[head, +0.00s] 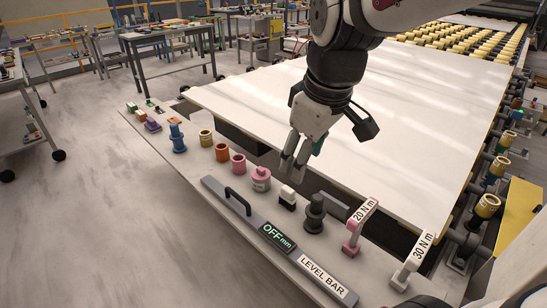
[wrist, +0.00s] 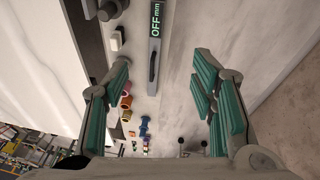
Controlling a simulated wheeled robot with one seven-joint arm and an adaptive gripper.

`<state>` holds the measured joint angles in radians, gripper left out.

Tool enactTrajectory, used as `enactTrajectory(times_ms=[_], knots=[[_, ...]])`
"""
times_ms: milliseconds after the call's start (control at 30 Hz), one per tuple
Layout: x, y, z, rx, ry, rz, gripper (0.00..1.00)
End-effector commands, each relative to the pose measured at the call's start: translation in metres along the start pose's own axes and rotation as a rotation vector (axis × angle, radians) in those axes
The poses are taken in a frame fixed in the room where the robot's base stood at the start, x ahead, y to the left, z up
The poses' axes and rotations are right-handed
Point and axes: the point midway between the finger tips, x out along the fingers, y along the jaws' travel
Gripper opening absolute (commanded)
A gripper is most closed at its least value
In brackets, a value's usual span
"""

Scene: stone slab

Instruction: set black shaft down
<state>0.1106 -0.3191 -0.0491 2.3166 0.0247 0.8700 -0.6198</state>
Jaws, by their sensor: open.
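The black shaft (head: 315,213), a dark stepped piece, stands upright on the grey ledge, right of a small white-and-black block (head: 287,198). In the wrist view the shaft (wrist: 107,10) shows at the top left, partly cut off by the frame edge. My gripper (head: 294,158) is above the ledge, up and left of the shaft in the head view. In the wrist view my gripper (wrist: 163,68) has its green-padded fingers wide apart, with nothing between them. The shaft is apart from the fingers.
A level bar (head: 277,238) with a handle lies along the ledge's front. Pink, orange, yellow and blue pieces (head: 222,152) stand left of the shaft. Two torque tools (head: 355,228) stand at the right. A large pale slab (head: 330,110) lies behind.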

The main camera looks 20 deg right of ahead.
Motion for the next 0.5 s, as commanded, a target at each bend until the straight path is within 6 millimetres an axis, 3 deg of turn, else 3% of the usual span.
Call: enactTrajectory(times_ms=[200, 500], knots=[[-0.033, -0.05, 0.037, 0.249, 0.089, 0.03, 0.52], [-0.041, -0.077, 0.065, 0.435, 0.145, 0.035, 0.52]])
